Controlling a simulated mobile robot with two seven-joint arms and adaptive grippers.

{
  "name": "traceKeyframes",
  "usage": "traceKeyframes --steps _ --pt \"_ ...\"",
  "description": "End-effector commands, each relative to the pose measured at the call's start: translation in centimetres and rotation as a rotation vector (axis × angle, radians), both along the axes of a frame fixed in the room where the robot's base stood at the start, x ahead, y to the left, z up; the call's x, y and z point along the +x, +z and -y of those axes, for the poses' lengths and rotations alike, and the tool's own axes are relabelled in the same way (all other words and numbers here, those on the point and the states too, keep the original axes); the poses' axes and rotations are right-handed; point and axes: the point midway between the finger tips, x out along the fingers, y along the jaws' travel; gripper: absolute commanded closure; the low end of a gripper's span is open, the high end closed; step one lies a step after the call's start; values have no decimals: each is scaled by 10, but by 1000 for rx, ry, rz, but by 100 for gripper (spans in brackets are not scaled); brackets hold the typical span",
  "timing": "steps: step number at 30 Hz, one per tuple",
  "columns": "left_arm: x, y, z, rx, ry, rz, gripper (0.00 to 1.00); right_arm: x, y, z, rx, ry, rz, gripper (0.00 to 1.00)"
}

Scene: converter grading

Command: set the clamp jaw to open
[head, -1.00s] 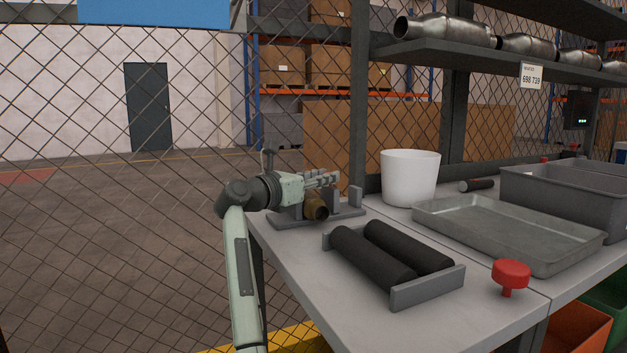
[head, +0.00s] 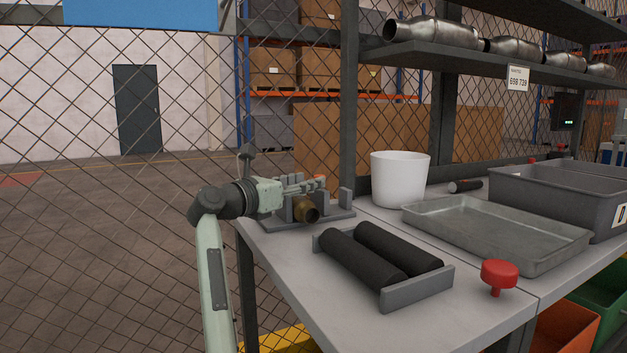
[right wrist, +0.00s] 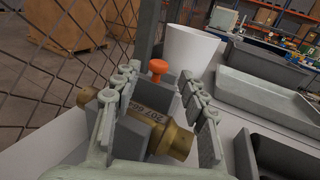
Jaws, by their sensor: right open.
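The clamp (head: 345,198) is a grey fixture at the table's far left corner, with a brass cylinder (head: 307,210) lying in it. In the right wrist view the brass cylinder (right wrist: 165,137) bears dark stamped marks, and an orange-red knob (right wrist: 158,67) stands behind it by a grey block (right wrist: 160,90). My right gripper (head: 318,184) is at the clamp, above the brass cylinder. Its fingers are apart in the right wrist view (right wrist: 160,80), one on each side of the block and cylinder. I cannot tell whether they touch. The jaw's setting is unclear. My left gripper is out of view.
A rack with two black rollers (head: 370,255) lies in front of the clamp. A white bucket (head: 400,180), a metal tray (head: 495,232), a grey bin (head: 560,195) and a red mushroom-shaped knob (head: 499,273) are to the right. A mesh fence stands behind the table.

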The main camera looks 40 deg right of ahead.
Motion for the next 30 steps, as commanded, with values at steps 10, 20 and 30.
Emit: traceKeyframes --steps 10,20,30 --pt "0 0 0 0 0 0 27 -5 0 -69 1 2 -1 57" --pt "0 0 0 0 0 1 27 -8 1 -84 -1 -1 1 57" --pt "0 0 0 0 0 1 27 -7 1 -84 -1 -1 0 57"
